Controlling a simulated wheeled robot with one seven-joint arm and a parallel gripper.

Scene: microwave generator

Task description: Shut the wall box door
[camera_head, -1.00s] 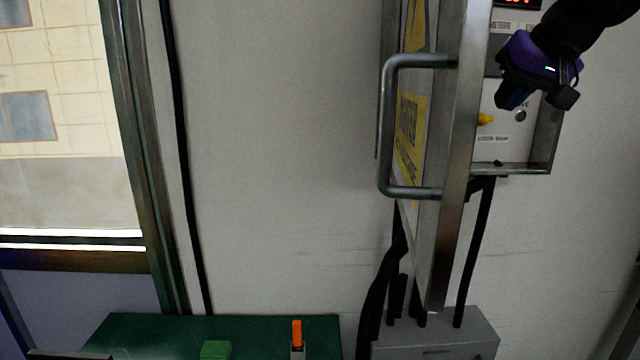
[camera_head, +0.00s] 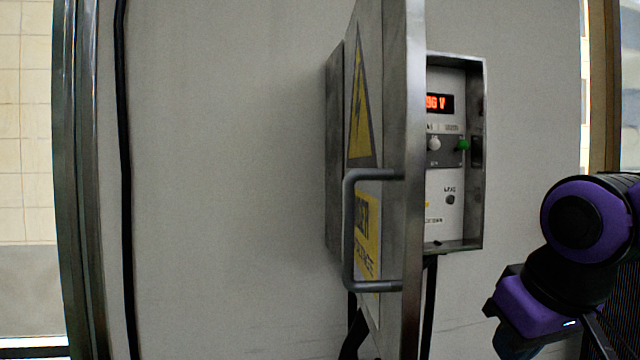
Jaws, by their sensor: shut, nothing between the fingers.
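The wall box (camera_head: 470,220) is fixed to the wall and its inside shows, with a red display, knobs and a green button. Its metal door (camera_head: 413,140) stands wide open, swung out towards me and seen nearly edge-on. The door's outer face carries yellow warning signs and faces left. A grey bar handle (camera_head: 349,235) is on that face. My gripper (camera_head: 518,343) is at the lower right, to the right of the door and below the box, apart from both. It is shut and empty, pointing down and left; its tips are near the picture's bottom edge.
Dark cables (camera_head: 428,305) hang below the box. A black cable (camera_head: 124,180) runs down the wall at left, beside a window frame (camera_head: 82,180). The wall left of the door is clear. Another window frame (camera_head: 604,85) is at the far right.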

